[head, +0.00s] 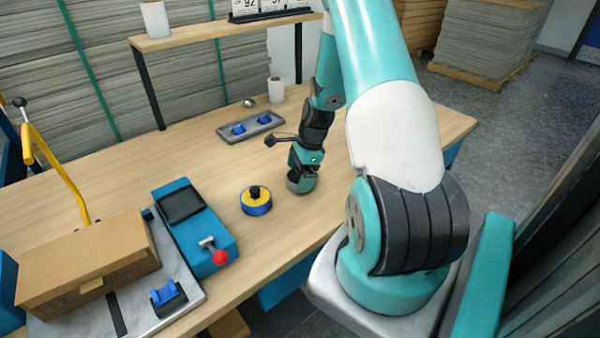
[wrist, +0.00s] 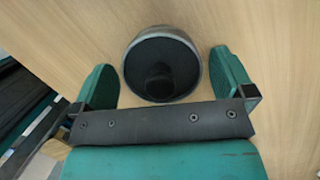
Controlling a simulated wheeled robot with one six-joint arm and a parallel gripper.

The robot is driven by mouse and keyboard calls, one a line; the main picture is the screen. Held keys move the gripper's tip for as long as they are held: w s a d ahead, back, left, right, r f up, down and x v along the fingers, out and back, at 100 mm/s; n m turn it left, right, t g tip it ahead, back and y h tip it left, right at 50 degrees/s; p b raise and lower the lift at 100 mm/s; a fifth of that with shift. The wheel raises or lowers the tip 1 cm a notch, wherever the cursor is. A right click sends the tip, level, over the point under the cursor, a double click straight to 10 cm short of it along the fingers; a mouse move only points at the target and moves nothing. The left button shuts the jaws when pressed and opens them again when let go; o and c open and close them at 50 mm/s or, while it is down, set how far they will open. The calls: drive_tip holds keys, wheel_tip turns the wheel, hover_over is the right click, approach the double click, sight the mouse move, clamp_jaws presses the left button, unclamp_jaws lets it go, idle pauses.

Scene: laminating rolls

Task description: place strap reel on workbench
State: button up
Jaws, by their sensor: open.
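A round grey-rimmed object with a dark hollow top, perhaps the strap reel, stands on the workbench (head: 190,155) below my gripper (head: 303,172). In the head view this grey object (head: 296,184) is partly hidden by my gripper. In the wrist view the round object (wrist: 162,62) sits between the two green fingers of my gripper (wrist: 162,75), with a gap on each side. The fingers are open. A blue and yellow round reel-like piece with a black knob (head: 256,201) lies on the bench just left of my gripper.
A blue device with a red-knobbed lever (head: 200,225) and a cardboard box (head: 85,265) stand at the left. A grey tray with blue pieces (head: 250,128) and a white roll (head: 276,89) are farther back. A shelf (head: 215,35) spans the rear. Bare wood lies between.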

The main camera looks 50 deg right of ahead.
drive_tip(key=v, duration=1.2)
drive_tip(key=w+a+r+n, duration=0.2)
drive_tip(key=a+r+n, duration=0.15)
drive_tip(key=a, duration=0.25)
drive_tip(key=w+a+r+n, duration=0.2)
drive_tip(key=a+n, duration=0.2)
drive_tip(key=a, duration=0.2)
drive_tip(key=s+a+r+n+y, duration=0.1)
drive_tip(key=s+a+r+n, duration=0.15)
drive_tip(key=a+n, duration=0.4)
drive_tip(key=s+a+r+n, duration=0.1)
drive_tip(key=a+r+n, duration=0.25)
drive_tip(key=a, duration=0.55)
drive_tip(key=s+a+r+n+g, duration=0.1)
drive_tip(key=s+a+r+n, duration=0.2)
drive_tip(key=s+a+n, duration=1)
drive_tip(key=shift+s+r+n+g+y+b, duration=0.15)
drive_tip(key=shift+s+n+g+y+b, duration=0.25)
drive_tip(key=shift+n, duration=0.55)
